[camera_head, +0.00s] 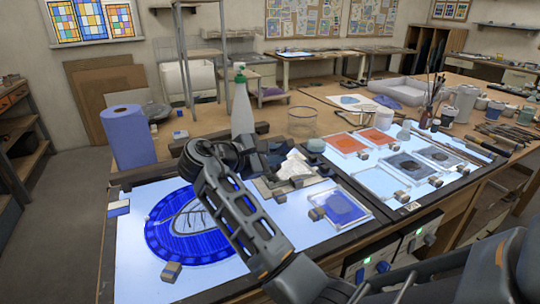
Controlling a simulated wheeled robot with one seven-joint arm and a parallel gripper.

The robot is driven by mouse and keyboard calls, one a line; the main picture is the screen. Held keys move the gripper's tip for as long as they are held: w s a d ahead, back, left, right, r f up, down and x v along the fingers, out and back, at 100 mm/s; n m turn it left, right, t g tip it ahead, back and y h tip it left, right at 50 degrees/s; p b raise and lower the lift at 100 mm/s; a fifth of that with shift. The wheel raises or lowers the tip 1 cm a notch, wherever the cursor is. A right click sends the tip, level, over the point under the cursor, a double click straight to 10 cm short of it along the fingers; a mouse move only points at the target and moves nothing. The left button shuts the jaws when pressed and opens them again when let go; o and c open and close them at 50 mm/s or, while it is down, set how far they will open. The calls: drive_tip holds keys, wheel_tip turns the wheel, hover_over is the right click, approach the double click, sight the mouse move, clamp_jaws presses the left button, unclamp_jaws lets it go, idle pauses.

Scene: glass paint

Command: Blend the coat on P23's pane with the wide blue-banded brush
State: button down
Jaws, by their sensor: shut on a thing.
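My gripper (276,158) is a dark shape at the end of my folded arm, above the back of the light table. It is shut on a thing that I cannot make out. I cannot pick out the wide blue-banded brush. Several small panes lie on the light table: one with a blue coat (343,208), two orange ones (346,144) (377,137), two grey-coated ones (407,163) (439,155) and a pale one (379,183). Their labels are too small to read, so I cannot tell which is P23's. My gripper is up and left of the blue-coated pane.
A large round blue glass piece (160,240) lies at the left, partly behind my arm. A blue paper roll (127,137) and a spray bottle (242,105) stand along the back. A clear jar (302,122) and a brush pot (429,112) stand farther right. Small blocks sit beside the panes.

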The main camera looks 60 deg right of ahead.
drive_tip(key=shift+s+d, duration=2.8)
drive_tip(key=shift+d, duration=1.7)
drive_tip(key=shift+w+d+r, duration=0.2)
drive_tip(key=shift+w+d, duration=0.25)
drive_tip(key=shift+w, duration=0.25)
drive_tip(key=shift+w+d+r, duration=0.2)
drive_tip(key=shift+w+d, duration=0.25)
drive_tip(key=shift+w, duration=0.25)
drive_tip(key=shift+w+d+r, duration=0.2)
drive_tip(key=shift+w+d, duration=0.25)
drive_tip(key=shift+w, duration=0.25)
drive_tip(key=shift+f, duration=0.35)
drive_tip(key=shift+f, duration=0.25)
drive_tip(key=w+a, duration=0.3)
drive_tip(key=a, duration=0.2)
drive_tip(key=shift+w+a, duration=0.15)
drive_tip(key=shift+a, duration=0.1)
